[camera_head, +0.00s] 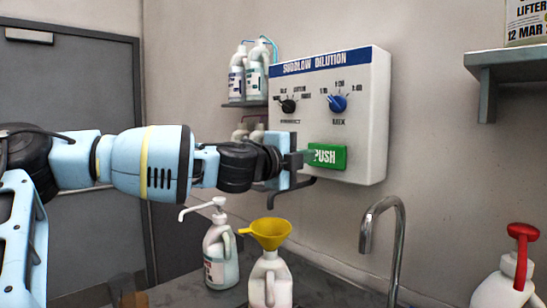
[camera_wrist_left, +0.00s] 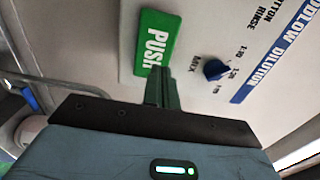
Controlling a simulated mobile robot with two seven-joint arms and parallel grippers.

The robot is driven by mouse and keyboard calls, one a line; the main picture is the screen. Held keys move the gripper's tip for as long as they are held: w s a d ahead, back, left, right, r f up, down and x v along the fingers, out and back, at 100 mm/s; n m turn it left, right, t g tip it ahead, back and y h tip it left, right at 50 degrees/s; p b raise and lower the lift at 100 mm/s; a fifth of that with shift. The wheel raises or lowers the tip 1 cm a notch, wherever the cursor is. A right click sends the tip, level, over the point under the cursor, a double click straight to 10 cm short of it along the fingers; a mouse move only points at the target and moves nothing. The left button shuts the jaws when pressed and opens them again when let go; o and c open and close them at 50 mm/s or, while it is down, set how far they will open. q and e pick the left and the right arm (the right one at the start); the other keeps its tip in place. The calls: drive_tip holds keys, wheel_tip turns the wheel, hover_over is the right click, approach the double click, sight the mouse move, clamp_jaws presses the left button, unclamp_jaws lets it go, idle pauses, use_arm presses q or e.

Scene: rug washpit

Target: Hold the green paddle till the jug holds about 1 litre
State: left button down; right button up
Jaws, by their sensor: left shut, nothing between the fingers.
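The green paddle (camera_head: 333,157), lettered PUSH, is on the front of the white dilution box (camera_head: 372,120). My left gripper (camera_head: 308,155) is shut and empty, its fingertips at the paddle's left edge. In the left wrist view the closed fingers (camera_wrist_left: 161,88) overlap the end of the green paddle (camera_wrist_left: 152,40); I cannot tell whether they press it. The white jug (camera_head: 270,284) stands below on the counter with a yellow funnel (camera_head: 268,233) in its neck. No liquid level can be read in the jug. My right gripper is not in view.
A white pump bottle (camera_head: 220,252) stands just left of the jug. A steel curved tap (camera_head: 383,225) rises to its right, and a bottle with a red top (camera_head: 510,280) is at the lower right. The box carries a black knob (camera_head: 288,106) and a blue knob (camera_head: 338,103).

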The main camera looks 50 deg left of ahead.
use_arm(q)
drive_tip(key=s+p, duration=0.1)
drive_tip(key=s, duration=0.7)
drive_tip(key=shift+d+p, duration=0.15)
drive_tip(key=shift+p, duration=0.25)
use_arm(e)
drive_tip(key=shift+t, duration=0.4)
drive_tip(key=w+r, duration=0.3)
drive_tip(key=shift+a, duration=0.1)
use_arm(q)
drive_tip(key=shift+w+f, duration=0.1)
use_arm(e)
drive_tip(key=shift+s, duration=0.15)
